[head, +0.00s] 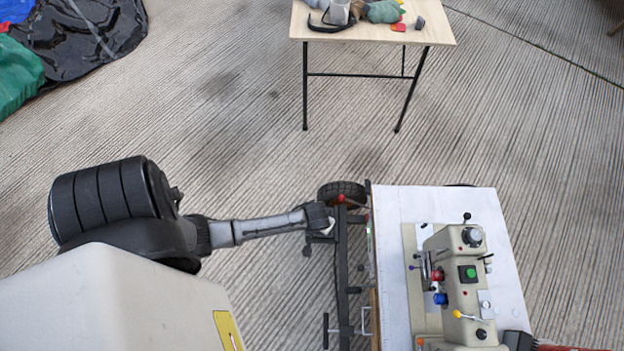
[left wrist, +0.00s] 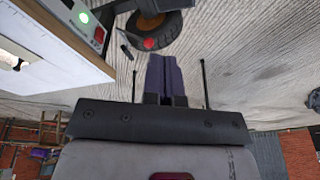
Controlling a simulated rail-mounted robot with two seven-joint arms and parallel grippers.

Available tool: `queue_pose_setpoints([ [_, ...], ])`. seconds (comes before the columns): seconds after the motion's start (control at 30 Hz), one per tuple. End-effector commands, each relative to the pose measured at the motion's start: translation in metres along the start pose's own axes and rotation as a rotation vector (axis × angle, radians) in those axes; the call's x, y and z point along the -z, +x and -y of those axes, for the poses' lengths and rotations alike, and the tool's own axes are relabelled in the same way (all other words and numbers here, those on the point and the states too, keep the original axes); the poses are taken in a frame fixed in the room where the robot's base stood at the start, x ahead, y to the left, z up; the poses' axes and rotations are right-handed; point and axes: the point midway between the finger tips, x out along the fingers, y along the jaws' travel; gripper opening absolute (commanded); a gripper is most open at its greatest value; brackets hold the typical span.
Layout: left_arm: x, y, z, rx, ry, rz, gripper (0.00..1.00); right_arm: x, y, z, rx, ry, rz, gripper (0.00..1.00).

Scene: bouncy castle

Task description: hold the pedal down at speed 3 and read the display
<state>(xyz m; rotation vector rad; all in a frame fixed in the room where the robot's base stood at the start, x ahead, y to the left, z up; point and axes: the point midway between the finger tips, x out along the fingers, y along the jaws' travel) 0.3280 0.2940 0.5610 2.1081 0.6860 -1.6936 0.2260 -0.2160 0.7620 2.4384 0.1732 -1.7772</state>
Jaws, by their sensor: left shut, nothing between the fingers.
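A cream sewing machine (head: 462,285) with a knob (head: 472,237), a green button (head: 468,272) and a yellow lever (head: 462,314) stands on a white-topped table (head: 395,215). In the left wrist view, a small red-lit display (left wrist: 99,35) and a green light (left wrist: 84,17) sit on the table's edge; the figures are too small to read. My left gripper (head: 322,219) is left of the table, by the wheeled frame. Its fingers (left wrist: 165,62) are shut and empty. I cannot make out the pedal for certain.
A black wheel (head: 342,191) and a dark frame (head: 342,265) with a red knob (head: 340,199) run along the table's left side. A wooden table (head: 430,28) with small items stands at the back. Ribbed floor between is clear.

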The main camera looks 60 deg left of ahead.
Motion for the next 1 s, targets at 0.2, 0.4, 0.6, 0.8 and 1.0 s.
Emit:
queue_pose_setpoints([
  [0.2, 0.012, 0.133, 0.022, 0.077, -0.233, -0.013, 0.0, -0.025, 0.08, 0.002, -0.001, -0.001, -0.001, 0.43],
  [0.4, 0.022, 0.193, 0.041, 0.121, -0.387, -0.029, 0.0, -0.036, 0.114, 0.002, -0.005, -0.006, -0.001, 0.43],
  [0.6, 0.027, 0.218, 0.051, 0.141, -0.463, -0.041, 0.0, -0.041, 0.128, 0.001, -0.008, -0.01, 0.0, 0.43],
  [0.8, 0.028, 0.222, 0.053, 0.145, -0.48, -0.043, 0.0, -0.041, 0.129, 0.001, -0.008, -0.01, -0.001, 0.43],
  [1.0, 0.028, 0.221, 0.053, 0.145, -0.479, -0.043, 0.0, -0.041, 0.128, 0.002, -0.006, -0.007, -0.002, 0.43],
])
